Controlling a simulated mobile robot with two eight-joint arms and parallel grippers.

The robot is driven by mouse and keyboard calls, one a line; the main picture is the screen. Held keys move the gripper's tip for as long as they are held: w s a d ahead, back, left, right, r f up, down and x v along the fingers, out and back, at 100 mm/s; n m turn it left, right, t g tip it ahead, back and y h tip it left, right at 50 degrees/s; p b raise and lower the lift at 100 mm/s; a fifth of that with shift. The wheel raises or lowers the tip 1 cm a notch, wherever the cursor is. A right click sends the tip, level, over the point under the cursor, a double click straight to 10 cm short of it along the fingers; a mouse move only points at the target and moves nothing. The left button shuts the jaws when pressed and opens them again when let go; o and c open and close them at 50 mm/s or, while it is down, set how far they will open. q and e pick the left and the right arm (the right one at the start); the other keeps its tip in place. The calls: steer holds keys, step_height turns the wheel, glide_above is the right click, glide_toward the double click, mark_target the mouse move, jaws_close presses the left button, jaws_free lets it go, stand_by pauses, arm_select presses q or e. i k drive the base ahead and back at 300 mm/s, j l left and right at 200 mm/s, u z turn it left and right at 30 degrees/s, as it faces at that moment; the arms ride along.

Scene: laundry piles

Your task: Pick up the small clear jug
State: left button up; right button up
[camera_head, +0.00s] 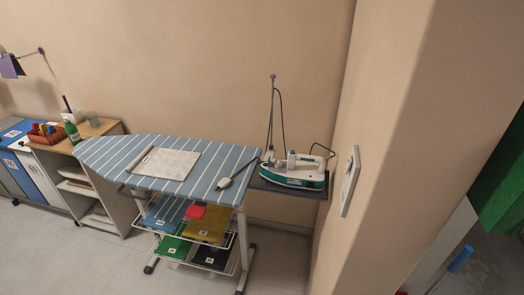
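A small clear, greyish vessel (92,118), which looks like the small clear jug, stands on the wooden-topped shelf unit (103,128) at the left. It is small and far off, so its handle and spout cannot be made out. A green bottle (72,131) stands to its left, nearer the front edge. Neither of my grippers shows in the head view.
A blue striped ironing board (215,165) with a folded pale cloth (167,163) stands in the middle. A steam iron (295,170) sits at its right end. A basket (46,136) is left of the bottle. Floor in front is clear; a wall corner juts out right.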

mark_target(92, 116)
steer(key=i+l, duration=0.1)
steer(key=l, duration=0.2)
steer(key=k+u, duration=0.15)
steer(key=u, duration=0.15)
steer(key=k+u, duration=0.1)
steer(key=u, duration=0.2)
steer(key=i+u, duration=0.15)
steer(key=u, duration=0.2)
steer(key=i+l+u, duration=0.1)
steer(key=u, duration=0.25)
steer(key=j+z, duration=0.1)
steer(key=z, duration=0.25)
steer(key=l+z, duration=0.15)
steer(key=z, duration=1)
steer(key=u, duration=1.5)
